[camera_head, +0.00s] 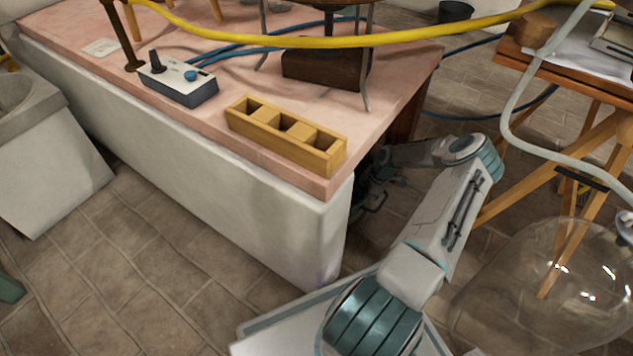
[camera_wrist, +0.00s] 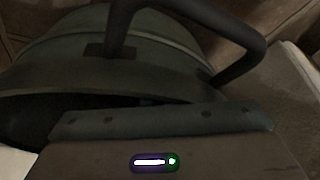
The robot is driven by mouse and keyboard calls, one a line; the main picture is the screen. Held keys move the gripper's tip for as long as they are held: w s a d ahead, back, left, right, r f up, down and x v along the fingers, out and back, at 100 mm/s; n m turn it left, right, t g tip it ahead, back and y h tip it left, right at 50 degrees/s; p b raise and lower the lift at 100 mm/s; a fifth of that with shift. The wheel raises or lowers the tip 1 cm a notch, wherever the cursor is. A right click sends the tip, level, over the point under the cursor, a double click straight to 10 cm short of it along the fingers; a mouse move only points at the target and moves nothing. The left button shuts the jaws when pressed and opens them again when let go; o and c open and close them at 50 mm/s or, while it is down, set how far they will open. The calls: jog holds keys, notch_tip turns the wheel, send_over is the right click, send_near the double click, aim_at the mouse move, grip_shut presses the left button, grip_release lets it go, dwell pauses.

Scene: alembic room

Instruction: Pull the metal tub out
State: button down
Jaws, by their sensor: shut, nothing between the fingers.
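The metal tub (camera_wrist: 60,60) is a dark, rounded metal vessel with a wide rim and fills the upper left of the wrist view. Its thick dark handle (camera_wrist: 190,12) arches over the top of that view. My gripper (camera_wrist: 160,122) lies along the bottom of the wrist view, close in front of the tub's rim. It is shut with nothing held; its fingertips are not clear. In the head view my arm reaches down beside the right end of the bench, where a dark loop (camera_head: 374,203) shows in shadow. Most of the tub is hidden there.
The pink-topped bench (camera_head: 215,115) with its pale side wall stands left of my arm. A wooden box with compartments (camera_head: 285,133) lies near its edge. A trestle table (camera_head: 590,85) and a large glass vessel (camera_head: 545,285) stand at the right. Tiled floor is open at lower left.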

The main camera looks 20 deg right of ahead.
jog(key=shift+s+d+f, duration=0.1)
jog(key=shift+s, duration=0.1)
jog(key=shift+s+d, duration=0.5)
jog(key=shift+s, duration=0.35)
jog(key=shift+s+d, duration=0.45)
jog(key=shift+s, duration=0.4)
jog(key=shift+s+d, duration=0.5)
jog(key=shift+s, duration=0.35)
jog(key=shift+s+d, duration=0.5)
jog(key=shift+s, duration=0.35)
jog(key=shift+s+d, duration=0.45)
jog(key=shift+s, duration=0.45)
jog(key=shift+s+d, duration=0.5)
jog(key=shift+s, duration=0.45)
jog(key=shift+s+d, duration=0.5)
jog(key=shift+s, duration=0.35)
jog(key=shift+s+d, duration=0.45)
jog(key=shift+s, duration=0.35)
jog(key=shift+s+d, duration=0.5)
jog(key=shift+s, duration=0.35)
